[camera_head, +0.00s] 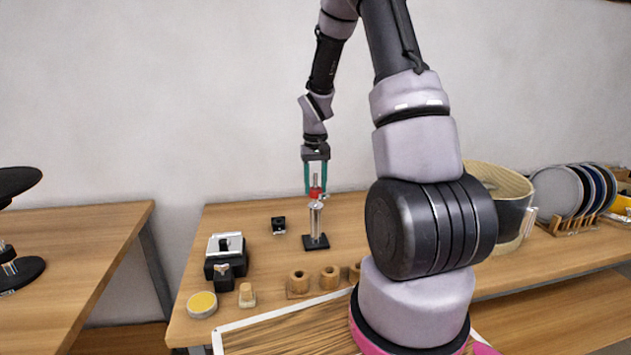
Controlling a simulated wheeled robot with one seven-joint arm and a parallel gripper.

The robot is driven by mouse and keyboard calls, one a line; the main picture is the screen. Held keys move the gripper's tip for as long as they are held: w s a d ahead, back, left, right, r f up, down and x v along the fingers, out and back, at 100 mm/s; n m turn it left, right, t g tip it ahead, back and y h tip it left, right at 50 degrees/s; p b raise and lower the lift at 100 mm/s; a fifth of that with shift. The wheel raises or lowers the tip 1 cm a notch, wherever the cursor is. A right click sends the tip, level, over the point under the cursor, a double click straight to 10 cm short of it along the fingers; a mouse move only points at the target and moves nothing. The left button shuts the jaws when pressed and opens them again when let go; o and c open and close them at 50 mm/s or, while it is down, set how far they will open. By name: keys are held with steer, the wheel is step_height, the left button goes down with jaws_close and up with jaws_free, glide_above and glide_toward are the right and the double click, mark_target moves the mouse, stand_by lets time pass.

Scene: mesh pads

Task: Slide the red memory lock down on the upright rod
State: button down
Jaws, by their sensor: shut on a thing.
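The upright rod (316,222) is a silvery metal post on a black square base (316,242) on the wooden table. The red memory lock (316,196) is at the upper part of the rod. My gripper (316,188) comes from above with its teal fingers pointing down, one on each side of the lock, and is shut on it. Whether the lock encircles the rod is too small to tell. The fingers partly hide the lock and what is above it.
My arm hides the table's middle right. Left of the rod are a small black block (278,225), a black and silver device (225,253), a yellow-topped round tin (202,304) and wooden holders (299,281). A pot (502,205) and plate rack (571,222) stand right.

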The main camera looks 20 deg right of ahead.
steer(key=shift+f, duration=1.3)
steer(key=shift+c, duration=1.4)
jaws_free()
step_height(320, 180, up, 10)
steer(key=shift+f, duration=0.15)
steer(key=shift+r, duration=0.55)
